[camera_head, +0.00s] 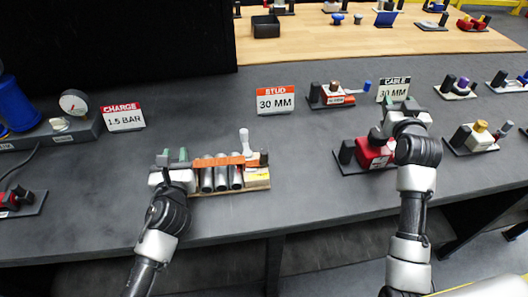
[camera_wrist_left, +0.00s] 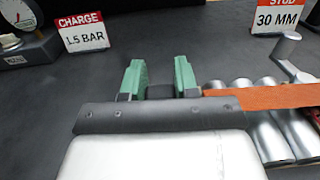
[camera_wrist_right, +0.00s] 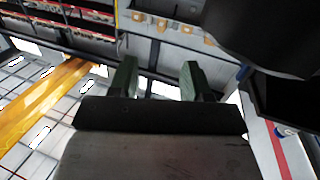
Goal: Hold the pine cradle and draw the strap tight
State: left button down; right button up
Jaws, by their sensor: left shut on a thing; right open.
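The pine cradle (camera_head: 232,191) stands on the dark bench and holds several silver cylinders (camera_head: 221,178) side by side. An orange strap (camera_head: 218,161) runs across their tops, also in the left wrist view (camera_wrist_left: 265,98). A pale lever (camera_head: 245,142) stands up near the strap's right end; it shows in the left wrist view (camera_wrist_left: 288,46). My left gripper (camera_head: 173,156) is at the cradle's left end, its green fingers shut on a dark block (camera_wrist_left: 160,91) there; the exact contact is partly hidden. My right gripper (camera_head: 401,106) is open and empty, well right of the cradle.
A red device (camera_head: 373,153) sits on the bench beside my right arm. STUD (camera_head: 276,101), CABLE (camera_head: 394,89) and CHARGE (camera_head: 123,117) signs stand behind. A gauge (camera_head: 74,102) is at left. Bench between cradle and red device is clear.

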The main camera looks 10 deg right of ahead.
jog(key=s+a+f+n+g+y, duration=0.1)
jog(key=s+a+f+n+y, duration=0.15)
jog(key=a, duration=0.75)
jog(key=s+a+f+n+g+y, duration=0.1)
jog(key=s+a+f+n+y, duration=0.15)
jog(key=a, duration=0.65)
jog(key=g+y, duration=0.2)
jog(key=y, duration=0.1)
send_near(266, 155)
jog(key=x, duration=1.1)
jog(key=shift+w, duration=0.1)
jog(key=shift+c, duration=0.3)
jog(key=shift+f, duration=0.1)
grip_shut()
